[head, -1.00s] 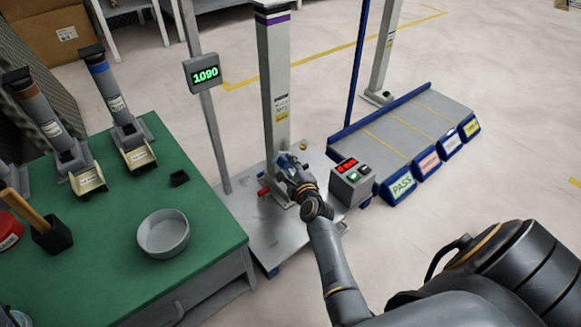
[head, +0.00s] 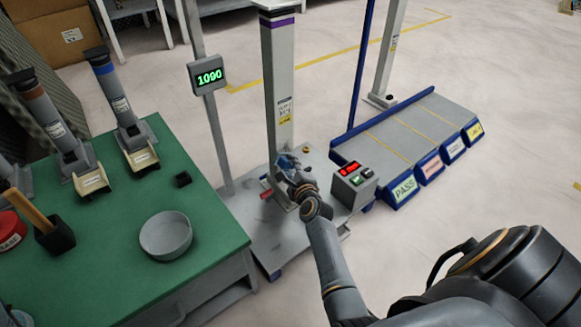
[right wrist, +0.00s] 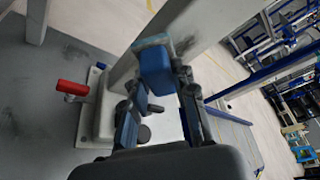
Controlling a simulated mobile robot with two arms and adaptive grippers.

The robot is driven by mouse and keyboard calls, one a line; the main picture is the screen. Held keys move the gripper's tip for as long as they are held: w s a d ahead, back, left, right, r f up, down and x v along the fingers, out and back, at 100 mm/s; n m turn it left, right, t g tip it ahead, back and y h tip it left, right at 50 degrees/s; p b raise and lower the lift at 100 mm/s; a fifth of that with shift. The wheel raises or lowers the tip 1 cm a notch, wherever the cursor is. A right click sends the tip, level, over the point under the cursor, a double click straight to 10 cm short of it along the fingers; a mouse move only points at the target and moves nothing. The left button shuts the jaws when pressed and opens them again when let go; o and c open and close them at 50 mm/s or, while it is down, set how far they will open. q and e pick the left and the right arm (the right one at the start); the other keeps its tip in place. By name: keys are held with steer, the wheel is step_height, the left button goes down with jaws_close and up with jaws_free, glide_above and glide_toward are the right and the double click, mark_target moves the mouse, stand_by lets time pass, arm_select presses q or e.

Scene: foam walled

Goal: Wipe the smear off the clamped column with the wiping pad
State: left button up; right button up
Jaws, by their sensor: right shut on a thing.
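The clamped column (head: 278,85) stands upright on a grey base plate, with a purple band near its top and labels lower down. It also shows in the right wrist view (right wrist: 195,25). My right gripper (head: 288,165) is at the column's lower part. In the right wrist view my right gripper (right wrist: 165,95) is shut on the blue wiping pad (right wrist: 155,72), whose pale far edge is against or very near the column face. Whether it touches I cannot tell. My left gripper is not in view.
A red-handled clamp (right wrist: 72,88) is beside the column's foot. A control box (head: 355,183) stands right of it. The green table (head: 120,240) with a grey bowl (head: 165,234) is at left. A display post (head: 207,77) reads 1090. A sorting rack (head: 410,135) stands right.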

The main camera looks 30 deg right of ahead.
steer(key=shift+w, duration=0.3)
